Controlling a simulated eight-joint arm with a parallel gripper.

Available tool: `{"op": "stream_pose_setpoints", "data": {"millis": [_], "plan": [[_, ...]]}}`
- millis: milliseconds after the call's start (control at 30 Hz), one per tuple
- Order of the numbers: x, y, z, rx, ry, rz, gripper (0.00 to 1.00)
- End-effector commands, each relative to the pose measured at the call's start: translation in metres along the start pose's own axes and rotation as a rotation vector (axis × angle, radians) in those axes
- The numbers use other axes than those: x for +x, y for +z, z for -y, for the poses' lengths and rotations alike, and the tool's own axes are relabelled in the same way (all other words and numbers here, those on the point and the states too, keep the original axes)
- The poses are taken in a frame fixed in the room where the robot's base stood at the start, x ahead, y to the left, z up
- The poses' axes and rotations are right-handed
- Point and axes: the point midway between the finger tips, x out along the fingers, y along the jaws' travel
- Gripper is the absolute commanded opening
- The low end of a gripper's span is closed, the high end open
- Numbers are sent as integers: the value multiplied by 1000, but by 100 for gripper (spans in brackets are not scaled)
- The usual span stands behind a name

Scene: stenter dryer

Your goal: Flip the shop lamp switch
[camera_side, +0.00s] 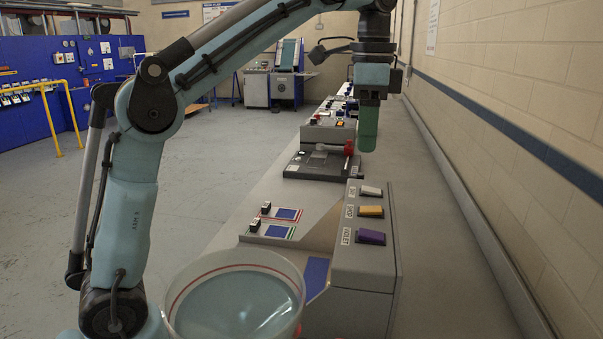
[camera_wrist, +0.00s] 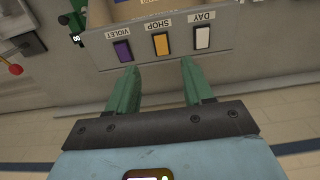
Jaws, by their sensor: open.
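The SHOP switch is a yellow-orange rocker (camera_side: 370,211) on the sloped face of a grey box, between a white DAY switch (camera_side: 371,191) and a purple VIOLET switch (camera_side: 370,237). In the wrist view the SHOP switch (camera_wrist: 161,44) sits with its label beside it, ahead of the gap between my fingers. My gripper (camera_wrist: 159,68) has two green fingers spread apart with nothing between them. In the side view my gripper (camera_side: 368,150) points down above the bench, beyond the box and apart from the switches; its fingers overlap there.
A dark fixture with a red-knobbed lever (camera_side: 349,147) stands on the bench near my gripper. Small black switches with blue panels (camera_side: 276,231) lie left of the box. A clear round container (camera_side: 235,300) is in front. A brick wall (camera_side: 520,130) runs along the right.

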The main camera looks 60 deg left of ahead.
Motion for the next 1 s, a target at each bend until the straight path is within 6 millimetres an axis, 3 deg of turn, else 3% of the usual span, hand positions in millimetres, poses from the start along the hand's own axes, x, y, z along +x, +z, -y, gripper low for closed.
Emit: {"op": "stream_pose_setpoints", "data": {"millis": [200,433,567,1000], "plan": [[0,0,0,0,0,0,51],[-2,0,0,-116,1,-10,17],[-6,0,0,-363,7,-31,0],[-23,-3,-2,-1335,80,-99,0]]}}
